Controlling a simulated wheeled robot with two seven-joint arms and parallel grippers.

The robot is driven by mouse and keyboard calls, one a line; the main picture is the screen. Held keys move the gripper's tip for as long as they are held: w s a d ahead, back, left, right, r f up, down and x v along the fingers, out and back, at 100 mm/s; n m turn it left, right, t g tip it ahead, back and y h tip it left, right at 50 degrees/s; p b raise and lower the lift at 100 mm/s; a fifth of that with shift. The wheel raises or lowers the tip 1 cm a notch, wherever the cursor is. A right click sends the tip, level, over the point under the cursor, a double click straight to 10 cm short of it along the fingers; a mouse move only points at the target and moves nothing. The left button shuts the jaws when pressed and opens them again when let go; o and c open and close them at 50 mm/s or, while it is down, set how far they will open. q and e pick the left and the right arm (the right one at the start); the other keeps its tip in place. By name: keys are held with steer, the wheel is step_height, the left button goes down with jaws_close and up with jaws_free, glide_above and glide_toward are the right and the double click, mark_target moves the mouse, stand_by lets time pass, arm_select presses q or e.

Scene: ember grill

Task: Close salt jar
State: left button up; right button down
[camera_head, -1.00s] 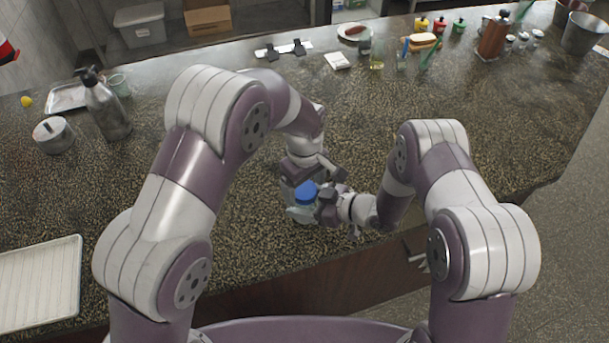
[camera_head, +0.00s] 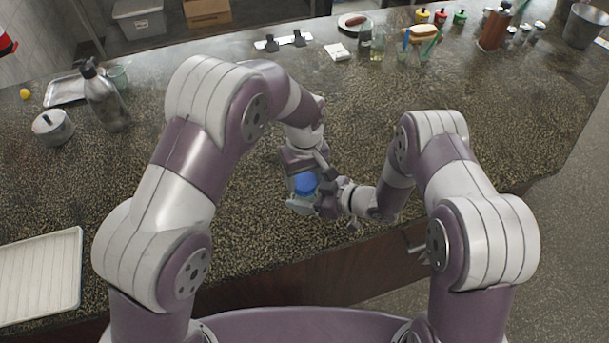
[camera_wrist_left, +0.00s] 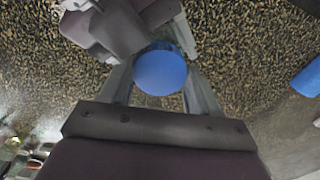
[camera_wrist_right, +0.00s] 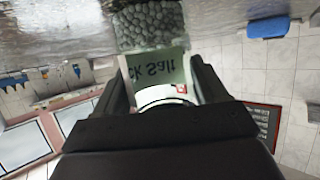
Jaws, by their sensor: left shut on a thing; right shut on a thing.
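The salt jar (camera_head: 300,205) is a small pale, see-through jar, held above the counter's front edge. My right gripper (camera_head: 325,203) is shut on the jar from the right. The round blue lid (camera_head: 306,183) shows at the jar in the head view and between the left fingers in the left wrist view (camera_wrist_left: 160,70). The lid's contact with the jar rim is hidden.
A ribbed white tray (camera_head: 40,278) lies at front left. Bottles, cups and condiments stand along the back right.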

arm_select(q)
steer(key=o, duration=1.2)
steer(key=shift+c, duration=0.2)
steer(key=shift+r, duration=0.1)
steer(key=shift+r, duration=2.2)
steer(key=shift+c, duration=0.5)
step_height(320, 180, up, 2)
steer(key=shift+r+n, duration=0.25)
steer(key=shift+n, duration=0.95)
steer(key=shift+r+n, duration=0.5)
steer(key=shift+n, duration=0.1)
